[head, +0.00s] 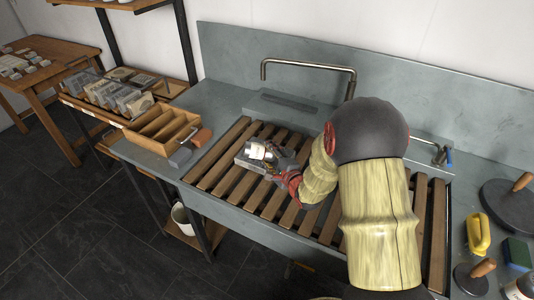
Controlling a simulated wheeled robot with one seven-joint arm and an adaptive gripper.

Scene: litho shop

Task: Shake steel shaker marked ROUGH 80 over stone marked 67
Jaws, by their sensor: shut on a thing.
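My gripper (275,160) is shut on a steel shaker (257,150) with a pale label. It holds the shaker tilted, close over a grey stone (243,162) on the slatted rack. I cannot read the marking on the shaker or on the stone. My gripper and arm hide the stone's right side and part of the rack. I cannot tell the exact gap between shaker and stone.
The wooden slat rack (222,160) spans the grey sink, under a bent tap (308,64). A compartmented wooden box (162,128) stands left. A yellow object (478,234), a sponge (517,254) and round handled discs (511,207) lie right.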

